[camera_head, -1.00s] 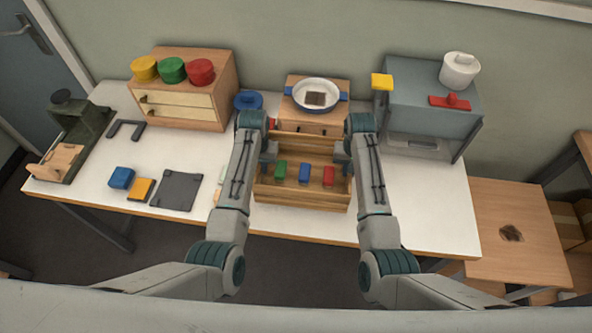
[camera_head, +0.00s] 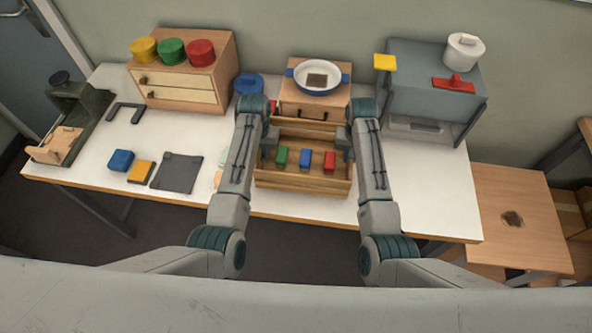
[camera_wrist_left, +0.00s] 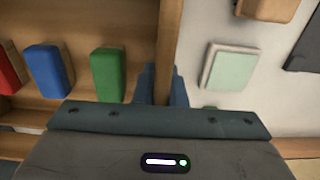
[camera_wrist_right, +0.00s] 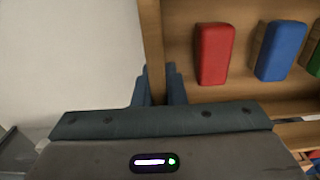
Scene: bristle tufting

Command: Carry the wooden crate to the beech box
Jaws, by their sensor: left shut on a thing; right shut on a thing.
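The wooden crate (camera_head: 303,181) is at the middle of the white table. Inside it stand a green block (camera_head: 281,156), a blue block (camera_head: 305,158) and a red block (camera_head: 330,161). My left gripper (camera_head: 264,157) is shut on the crate's left end wall, its fingers astride it in the left wrist view (camera_wrist_left: 163,85). My right gripper (camera_head: 346,150) is shut on the right end wall, likewise in the right wrist view (camera_wrist_right: 159,85). I cannot tell whether the crate touches the table. A beech-coloured box (camera_head: 327,106) with a handle stands just behind the crate.
A pan (camera_head: 318,77) sits on that box. A drawer cabinet (camera_head: 179,92) with coloured tins stands back left, and a grey machine (camera_head: 428,98) back right. A dark mat (camera_head: 177,173) and small blocks lie left. The table right of the crate is mostly clear.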

